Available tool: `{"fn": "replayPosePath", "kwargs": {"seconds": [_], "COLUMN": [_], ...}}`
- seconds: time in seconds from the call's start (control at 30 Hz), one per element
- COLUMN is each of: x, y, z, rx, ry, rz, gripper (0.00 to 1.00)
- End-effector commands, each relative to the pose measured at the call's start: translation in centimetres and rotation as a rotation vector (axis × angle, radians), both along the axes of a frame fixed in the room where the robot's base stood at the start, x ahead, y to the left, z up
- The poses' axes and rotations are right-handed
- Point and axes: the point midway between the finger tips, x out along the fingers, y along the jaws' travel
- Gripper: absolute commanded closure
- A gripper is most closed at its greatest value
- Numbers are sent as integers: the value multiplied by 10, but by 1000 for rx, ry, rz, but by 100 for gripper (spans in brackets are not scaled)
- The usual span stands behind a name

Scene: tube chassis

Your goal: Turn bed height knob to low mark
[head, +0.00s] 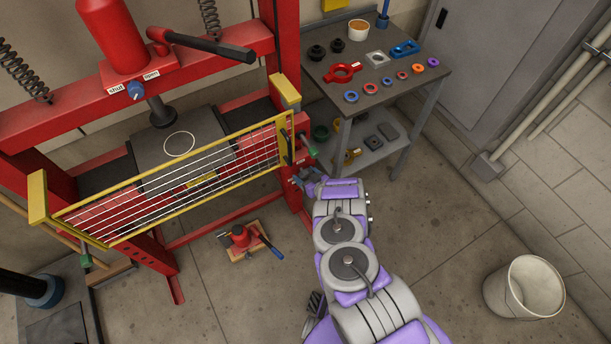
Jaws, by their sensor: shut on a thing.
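My gripper (304,182) is at the lower part of the red press's right post (297,155), at the end of my purple and grey arm. It is shut on a small part at the post, which I take to be the bed height knob. The fingers hide most of that part, so its pointer and the low mark cannot be made out. A blue knob (135,91) between "shut" and "open" labels is on the upper red beam, well away from my gripper. The press bed (180,145) is a dark plate with a white circle, behind the yellow-framed mesh guard (190,178).
A metal work table (400,85) with rings and tools stands behind my gripper to the right. A white bucket (525,288) stands at right. The floor between bucket and table is clear.

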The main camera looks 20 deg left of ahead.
Motion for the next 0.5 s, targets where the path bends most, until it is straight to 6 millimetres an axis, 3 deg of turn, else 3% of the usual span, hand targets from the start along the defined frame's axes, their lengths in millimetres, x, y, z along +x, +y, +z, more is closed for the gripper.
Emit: {"fn": "replayPosePath", "kwargs": {"seconds": [0.5], "x": [-3], "y": [-1], "z": [-5], "rx": [-213], "ry": [-228], "rz": [3], "gripper": [59]}}
